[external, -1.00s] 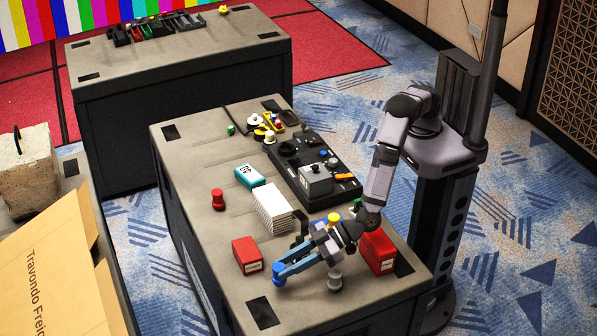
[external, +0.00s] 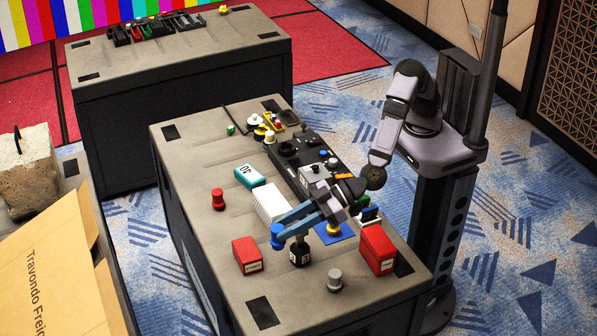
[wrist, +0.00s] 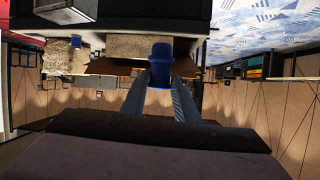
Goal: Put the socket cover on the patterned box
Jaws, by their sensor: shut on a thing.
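A small blue cap-like piece (external: 277,236), seemingly the socket cover, is at the tips of my gripper (external: 282,230). My gripper is shut on it. In the wrist view the blue piece (wrist: 160,66) sits between the two fingertips (wrist: 160,86). In the external view it appears left of a small black block with white markings (external: 299,252) and below a white ribbed block (external: 270,203). I cannot tell for certain which of these is the patterned box. My fingers cross in front of part of the ribbed block's near side.
Red boxes (external: 247,255) (external: 378,250) stand on both sides of the front table. A grey knob (external: 335,280), a red spool (external: 218,199), a teal box (external: 249,175) and a black control panel (external: 290,160) stand around. Bare table (external: 210,240) lies at left.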

